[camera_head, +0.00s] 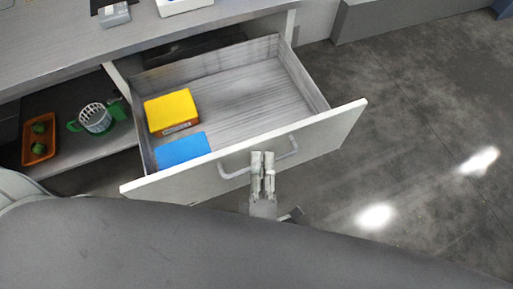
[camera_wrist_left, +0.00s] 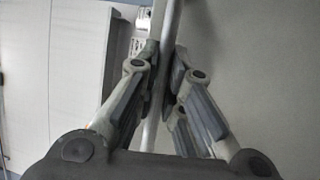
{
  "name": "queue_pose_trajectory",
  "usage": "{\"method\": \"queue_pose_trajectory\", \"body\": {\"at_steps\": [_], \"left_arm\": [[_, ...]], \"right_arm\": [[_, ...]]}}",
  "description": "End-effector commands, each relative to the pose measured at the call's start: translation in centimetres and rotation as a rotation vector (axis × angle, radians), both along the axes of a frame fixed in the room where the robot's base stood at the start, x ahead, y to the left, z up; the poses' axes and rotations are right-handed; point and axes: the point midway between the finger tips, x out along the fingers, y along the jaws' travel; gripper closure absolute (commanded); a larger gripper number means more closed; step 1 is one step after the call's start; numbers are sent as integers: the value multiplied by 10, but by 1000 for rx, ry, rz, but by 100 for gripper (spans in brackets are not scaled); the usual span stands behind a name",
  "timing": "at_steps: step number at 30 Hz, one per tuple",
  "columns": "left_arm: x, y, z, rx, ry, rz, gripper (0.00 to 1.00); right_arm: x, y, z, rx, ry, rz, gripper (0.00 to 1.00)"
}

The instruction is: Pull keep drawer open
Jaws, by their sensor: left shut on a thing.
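The keep drawer (camera_head: 245,82) is pulled well out from the cabinet in the head view. Its white front carries a bar handle (camera_head: 234,173). A yellow box (camera_head: 171,109) and a blue box (camera_head: 183,150) lie inside at its left side. My left gripper (camera_head: 262,158) is shut on the handle near the middle of the drawer front. In the left wrist view the fingers (camera_wrist_left: 164,78) close around the light handle bar (camera_wrist_left: 153,125). My right gripper is not in view.
An open shelf left of the drawer holds an orange tray (camera_head: 53,157) with green items and a white and green basket (camera_head: 95,118). The countertop (camera_head: 60,56) runs above. The dark floor (camera_head: 420,130) at the right is clear.

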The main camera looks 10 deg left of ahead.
Motion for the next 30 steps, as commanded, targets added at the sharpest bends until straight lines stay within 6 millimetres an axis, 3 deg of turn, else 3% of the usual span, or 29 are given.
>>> {"method": "queue_pose_trajectory", "body": {"at_steps": [14, 15, 20, 30], "left_arm": [[-5, -3, -1, 1, 2, 0, 100], [-5, -3, -1, 0, 2, 0, 88], [-5, -3, -1, 0, 1, 0, 68], [-7, -4, -1, 1, 1, 0, 68]], "right_arm": [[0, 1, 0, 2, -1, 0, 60], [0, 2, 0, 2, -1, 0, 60], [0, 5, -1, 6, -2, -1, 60], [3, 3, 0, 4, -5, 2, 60]]}}
